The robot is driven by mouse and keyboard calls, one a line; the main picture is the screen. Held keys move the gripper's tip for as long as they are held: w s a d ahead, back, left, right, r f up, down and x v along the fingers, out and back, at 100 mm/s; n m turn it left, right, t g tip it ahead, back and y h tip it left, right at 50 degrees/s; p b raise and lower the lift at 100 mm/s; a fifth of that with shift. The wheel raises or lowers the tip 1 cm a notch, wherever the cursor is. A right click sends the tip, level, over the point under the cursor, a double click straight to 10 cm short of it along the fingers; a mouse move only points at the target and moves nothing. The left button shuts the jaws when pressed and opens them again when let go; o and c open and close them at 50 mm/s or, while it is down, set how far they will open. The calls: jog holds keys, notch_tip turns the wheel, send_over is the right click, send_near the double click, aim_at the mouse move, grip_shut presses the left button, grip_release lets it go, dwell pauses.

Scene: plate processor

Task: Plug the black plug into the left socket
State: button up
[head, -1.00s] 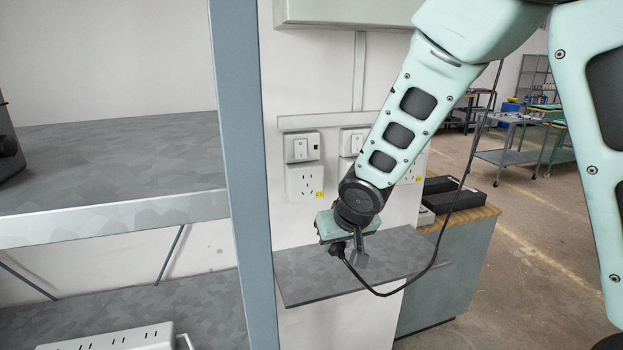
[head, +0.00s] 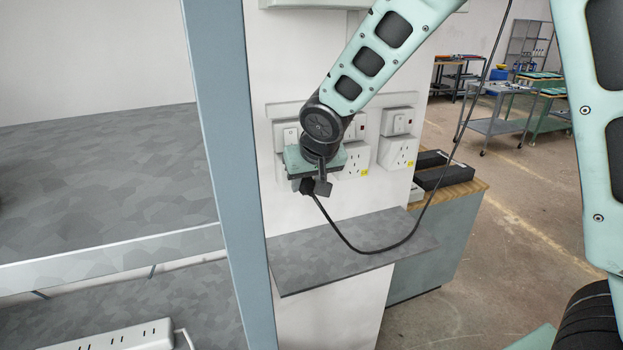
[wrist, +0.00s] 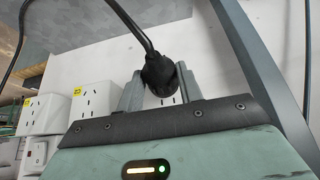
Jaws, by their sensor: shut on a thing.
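The black plug (head: 306,187) is held between the fingers of my gripper (head: 315,186), with its cord hanging below. In the wrist view the plug (wrist: 158,74) sits between the two grey fingers, cord leading up out of frame. The left socket (head: 279,165) is mostly hidden behind my gripper in the head view. In the wrist view, a slotted white socket face (wrist: 168,101) shows partly behind the plug. The plug is in front of it; I cannot tell whether they touch.
The middle socket (head: 356,158) and right socket (head: 398,152) are on the same wall, under switches. A grey shelf (head: 350,250) juts out below them, the cord sagging over it. A blue-grey post (head: 226,150) stands close to the left. A white power strip (head: 120,335) lies lower left.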

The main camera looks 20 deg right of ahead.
jog(key=shift+w, duration=0.6)
jog(key=shift+b, duration=0.4)
dwell(1.0)
jog(key=shift+w, duration=0.5)
jog(key=o, duration=1.1)
jog(key=shift+c, duration=0.2)
jog(key=b+v, duration=0.3)
jog(key=v, duration=1.4)
jog(key=shift+r+b, duration=0.2)
jog(key=shift+b, duration=0.2)
